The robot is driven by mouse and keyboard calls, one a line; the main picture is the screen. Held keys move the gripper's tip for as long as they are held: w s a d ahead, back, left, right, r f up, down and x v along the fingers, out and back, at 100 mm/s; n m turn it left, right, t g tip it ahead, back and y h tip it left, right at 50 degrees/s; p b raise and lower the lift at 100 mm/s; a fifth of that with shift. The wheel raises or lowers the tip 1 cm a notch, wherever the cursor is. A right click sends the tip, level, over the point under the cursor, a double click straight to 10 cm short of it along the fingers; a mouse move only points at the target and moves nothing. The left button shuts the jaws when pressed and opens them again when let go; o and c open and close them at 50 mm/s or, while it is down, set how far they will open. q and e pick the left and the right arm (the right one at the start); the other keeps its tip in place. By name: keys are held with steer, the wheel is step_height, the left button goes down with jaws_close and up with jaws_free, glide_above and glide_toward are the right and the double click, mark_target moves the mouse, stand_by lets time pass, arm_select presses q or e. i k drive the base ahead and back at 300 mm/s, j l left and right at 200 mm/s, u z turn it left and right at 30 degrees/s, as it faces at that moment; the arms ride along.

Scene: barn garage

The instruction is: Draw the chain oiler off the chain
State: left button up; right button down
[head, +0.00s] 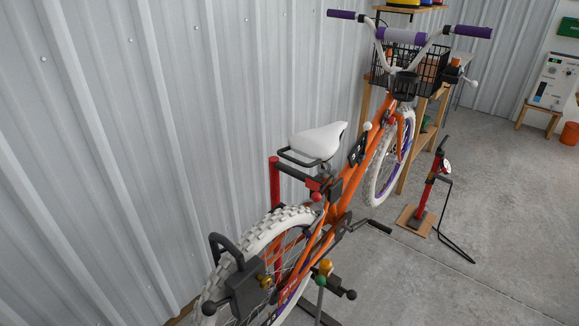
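An orange bicycle (352,178) with a white saddle stands with its rear wheel toward me. The chain is too small and hidden to make out clearly. Low on the right of the rear wheel is a small yellow-and-green part (325,267) with a grey stem below it, beside a black fitting with a ball end (350,294). I cannot tell for sure whether this part is the chain oiler. A dark box-like fitting (233,287) with a black loop above sits at the left of the rear wheel. Neither of my grippers is in view.
A red post (275,190) stands left of the bicycle, near the corrugated wall (150,130). A red floor pump (424,200) with a black hose stands on the right. A wooden bench (415,150) is behind the front wheel. The floor at lower right is clear.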

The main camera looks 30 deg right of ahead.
mark_target(334, 282)
steer(key=z, duration=1.25)
